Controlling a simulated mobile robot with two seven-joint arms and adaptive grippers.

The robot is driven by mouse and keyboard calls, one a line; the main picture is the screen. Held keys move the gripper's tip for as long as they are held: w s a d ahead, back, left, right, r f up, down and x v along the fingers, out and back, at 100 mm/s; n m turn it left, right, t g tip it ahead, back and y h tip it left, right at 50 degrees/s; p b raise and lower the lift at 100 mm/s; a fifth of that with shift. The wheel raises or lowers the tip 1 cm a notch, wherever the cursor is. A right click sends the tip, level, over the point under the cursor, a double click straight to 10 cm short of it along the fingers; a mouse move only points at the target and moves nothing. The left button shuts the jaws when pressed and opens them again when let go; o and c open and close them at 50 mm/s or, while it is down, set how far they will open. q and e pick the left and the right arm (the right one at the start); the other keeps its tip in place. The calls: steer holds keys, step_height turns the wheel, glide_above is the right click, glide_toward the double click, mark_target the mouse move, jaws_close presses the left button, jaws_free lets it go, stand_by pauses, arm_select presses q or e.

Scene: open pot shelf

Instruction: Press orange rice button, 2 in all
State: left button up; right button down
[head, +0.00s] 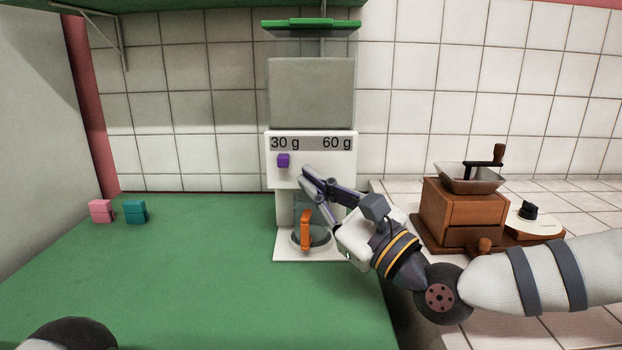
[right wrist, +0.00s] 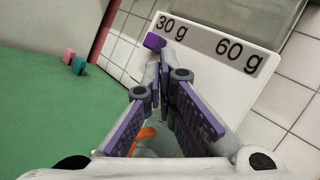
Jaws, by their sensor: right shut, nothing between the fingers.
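A white rice dispenser (head: 270,172) stands against the tiled wall, with "30 g" and "60 g" on its grey label strip (head: 311,143). A purple button (head: 283,160) sits under "30 g"; it also shows in the right wrist view (right wrist: 154,42). I see no orange button in either view. A clear jug with an orange handle (head: 305,230) stands on the dispenser's base, partly behind my gripper. My right gripper (head: 307,173) is shut and empty, its tips in front of the panel, just right of and below the purple button. My left gripper is not in view.
A wooden grinder (head: 463,211) with a crank stands on the right, beside a round, pale lid-like thing with a dark knob (head: 528,211). A pink block (head: 101,211) and a teal block (head: 135,211) sit at the left. The green counter (head: 200,275) is otherwise clear.

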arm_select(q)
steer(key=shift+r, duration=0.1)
arm_select(e)
steer(key=shift+s, duration=0.35)
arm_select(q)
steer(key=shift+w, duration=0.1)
arm_select(e)
steer(key=shift+s, duration=0.1)
